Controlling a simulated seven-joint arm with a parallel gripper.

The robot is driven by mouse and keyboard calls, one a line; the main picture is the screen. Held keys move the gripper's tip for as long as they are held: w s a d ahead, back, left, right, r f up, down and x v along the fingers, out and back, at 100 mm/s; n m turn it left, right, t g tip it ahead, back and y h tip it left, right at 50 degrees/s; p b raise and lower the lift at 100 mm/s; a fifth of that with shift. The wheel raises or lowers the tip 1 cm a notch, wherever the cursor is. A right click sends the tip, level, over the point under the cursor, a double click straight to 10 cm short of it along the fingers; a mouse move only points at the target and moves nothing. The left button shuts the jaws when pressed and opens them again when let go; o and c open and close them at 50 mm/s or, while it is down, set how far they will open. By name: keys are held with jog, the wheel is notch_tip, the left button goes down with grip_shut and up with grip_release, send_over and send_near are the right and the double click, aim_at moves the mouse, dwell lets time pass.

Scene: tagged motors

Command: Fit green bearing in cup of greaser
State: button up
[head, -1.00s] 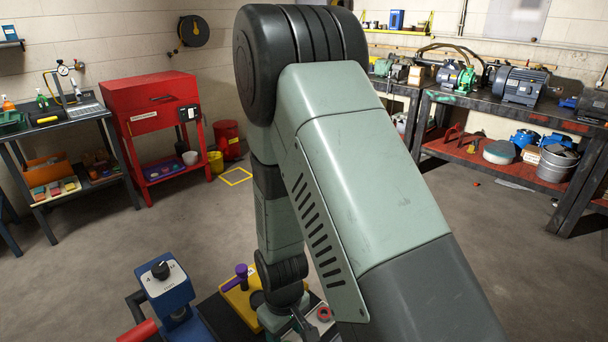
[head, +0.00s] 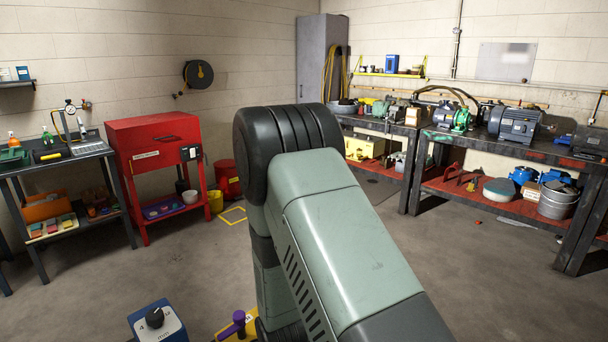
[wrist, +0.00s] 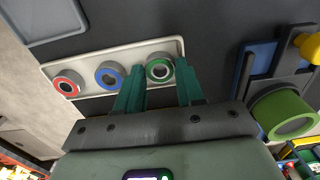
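The green bearing (wrist: 160,68), a metal ring with a green band, sits at the right end of a pale tray (wrist: 95,55) in the wrist view. My gripper (wrist: 160,66) is open, its two teal fingers on either side of the green bearing. I cannot tell whether they touch it. A yellow piece with a purple handle (head: 238,322) shows at the bottom of the head view; I cannot tell whether it is the greaser. My arm hides the bearings and gripper in the head view. No greaser cup can be identified for certain.
A blue bearing (wrist: 110,75) and a red bearing (wrist: 68,84) share the tray. A large green ring (wrist: 288,115) and a yellow knob (wrist: 309,47) are at the right. A blue box with a black knob (head: 157,321) stands left of my arm in the head view.

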jog(key=shift+r, duration=0.2)
jog(key=shift+r, duration=1.05)
jog(key=w+a+r, duration=0.2)
jog(key=w, duration=0.1)
jog(key=w+a+r, duration=0.2)
jog(key=w+r, duration=0.1)
jog(key=w, duration=0.1)
jog(key=w+a+r, duration=0.2)
jog(key=w+a, duration=0.1)
jog(key=shift+w+a+r, duration=0.1)
jog(key=shift+w+r, duration=0.2)
jog(key=shift+f, duration=1.85)
jog(key=shift+f, duration=0.75)
dwell(0.5)
jog(key=o, duration=1)
